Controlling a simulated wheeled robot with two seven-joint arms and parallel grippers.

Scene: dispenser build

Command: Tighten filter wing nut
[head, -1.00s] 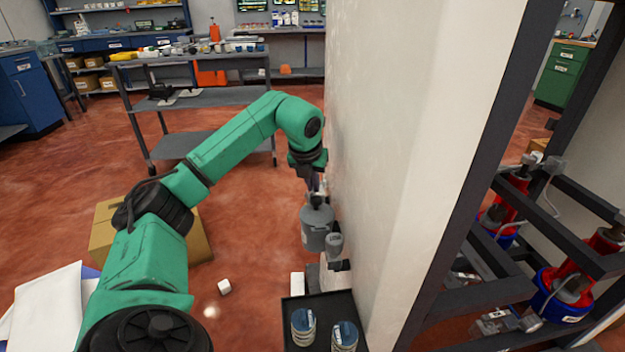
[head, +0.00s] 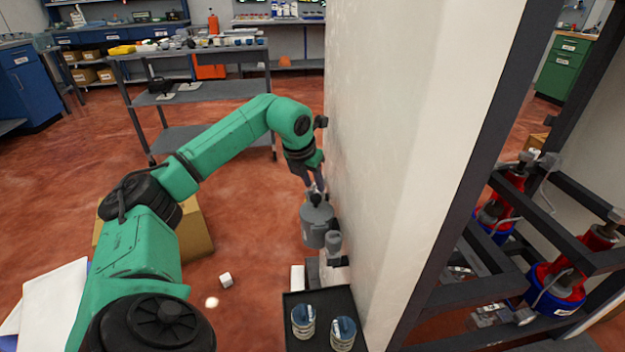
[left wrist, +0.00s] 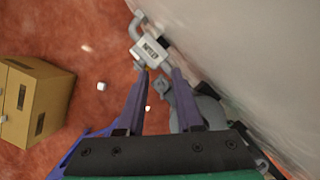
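A grey filter canister (head: 316,226) is mounted at the left side of the pale wall panel in the head view. A small dark part, perhaps the wing nut (head: 316,200), shows on its top, but it is too small to be sure. My left gripper (head: 318,189) is just above the canister, close to the panel. In the left wrist view its two purple fingers (left wrist: 160,72) are apart with nothing visibly held. The canister (left wrist: 207,112) is partly hidden beside and behind the right finger there. My right gripper is not in view.
A labelled grey fitting (head: 333,243) is beside the canister, and also shows beyond the fingertips in the left wrist view (left wrist: 150,48). The pale panel (head: 400,150) stands close on the right. A cardboard box (head: 196,235) is on the floor.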

